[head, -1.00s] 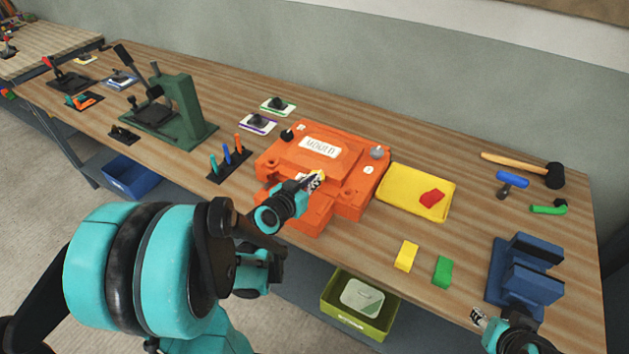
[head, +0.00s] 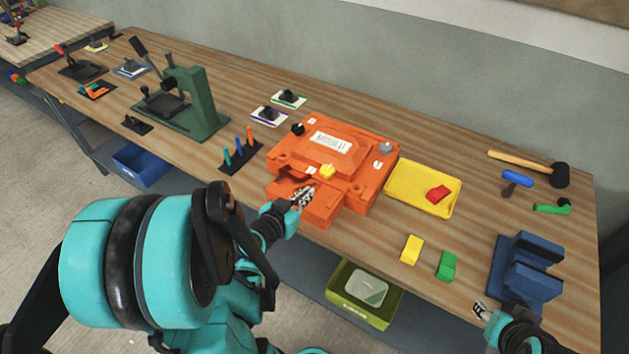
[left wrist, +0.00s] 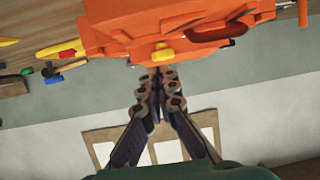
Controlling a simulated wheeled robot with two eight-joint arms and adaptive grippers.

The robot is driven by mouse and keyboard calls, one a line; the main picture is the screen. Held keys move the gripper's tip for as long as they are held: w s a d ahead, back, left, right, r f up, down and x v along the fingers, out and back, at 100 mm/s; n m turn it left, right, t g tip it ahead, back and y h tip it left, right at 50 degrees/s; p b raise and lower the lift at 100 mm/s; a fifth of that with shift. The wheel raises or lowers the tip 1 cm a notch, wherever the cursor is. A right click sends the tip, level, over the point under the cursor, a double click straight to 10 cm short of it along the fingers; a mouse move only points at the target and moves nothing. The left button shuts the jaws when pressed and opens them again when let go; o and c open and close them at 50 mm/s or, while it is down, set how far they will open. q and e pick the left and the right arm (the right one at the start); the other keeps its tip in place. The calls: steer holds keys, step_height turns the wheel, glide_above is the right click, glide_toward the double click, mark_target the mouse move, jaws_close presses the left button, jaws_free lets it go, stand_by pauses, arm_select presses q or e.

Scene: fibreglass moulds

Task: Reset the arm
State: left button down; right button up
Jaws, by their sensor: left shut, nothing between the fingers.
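My left gripper (head: 303,197) is shut and empty, in front of the orange mould (head: 363,200) and above its near edge. In the left wrist view, the two fingers (left wrist: 157,75) come together just below the yellow piece (left wrist: 163,53), with nothing between them. The yellow piece sits on the mould's middle in the head view (head: 327,171), a little beyond the fingertips. My right gripper (head: 481,310) shows at the lower right beside the blue vice-like fixture (head: 533,268). Its fingers are small and I cannot tell whether they are open.
A yellow tray (head: 405,200) with a red block (head: 438,193) lies right of the mould. A yellow block (head: 411,249) and a green block (head: 447,266) stand near the front edge. A pin rack (head: 238,163) and a green press (head: 196,98) stand left. Bare wood lies behind the tray.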

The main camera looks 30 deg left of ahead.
arm_select(q)
steer(key=d+m+g+h, duration=0.15)
steer(key=d+g, duration=0.25)
steer(key=d, duration=0.5)
steer(key=s+d+r+n+g+y, duration=0.1)
steer(key=s+d+r+g, duration=0.1)
steer(key=s, duration=0.6)
steer(key=shift+d+r+g, duration=0.25)
steer(key=shift+d+g, duration=0.25)
steer(key=shift+d, duration=0.45)
